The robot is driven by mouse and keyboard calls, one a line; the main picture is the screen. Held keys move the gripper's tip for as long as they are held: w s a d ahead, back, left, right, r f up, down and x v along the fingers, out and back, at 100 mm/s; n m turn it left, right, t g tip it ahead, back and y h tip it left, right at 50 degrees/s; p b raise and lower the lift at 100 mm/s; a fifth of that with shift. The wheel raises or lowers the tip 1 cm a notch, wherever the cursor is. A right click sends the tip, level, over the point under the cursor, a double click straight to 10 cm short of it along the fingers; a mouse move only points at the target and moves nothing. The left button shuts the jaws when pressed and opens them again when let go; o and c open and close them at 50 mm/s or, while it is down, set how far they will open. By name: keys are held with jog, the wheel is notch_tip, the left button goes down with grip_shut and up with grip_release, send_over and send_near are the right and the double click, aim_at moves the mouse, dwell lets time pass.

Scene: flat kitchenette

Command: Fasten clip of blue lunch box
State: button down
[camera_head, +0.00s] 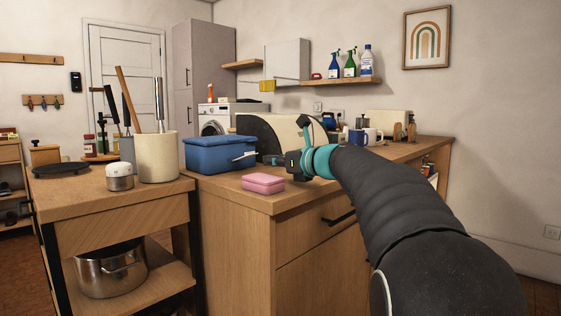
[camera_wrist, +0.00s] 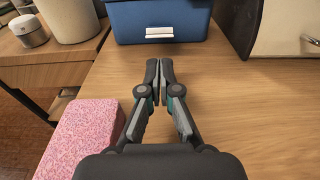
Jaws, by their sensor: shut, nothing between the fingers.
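The blue lunch box (camera_head: 212,158) stands on the wooden counter, left of my gripper. Its lower front shows at the top of the wrist view (camera_wrist: 120,24). Its white clip (camera_head: 244,156) is on the front face and seems to stick out from it in the head view. In the wrist view the clip (camera_wrist: 159,32) is a pale bar straight ahead of my fingertips. My gripper (camera_wrist: 160,66) is shut and empty, pointing at the clip with a short gap of bare counter between. In the head view my gripper (camera_head: 268,160) is small and partly hidden by my wrist.
A pink box (camera_head: 263,184) lies near the counter's front edge, close to my gripper's left side in the wrist view (camera_wrist: 84,140). A rounded bread bin (camera_head: 283,133) stands behind and right. A utensil crock (camera_head: 158,158) stands on the left unit.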

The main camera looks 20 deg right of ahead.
aim_at(245, 156)
jog(key=shift+x, duration=2.3)
jog(key=shift+r, duration=0.2)
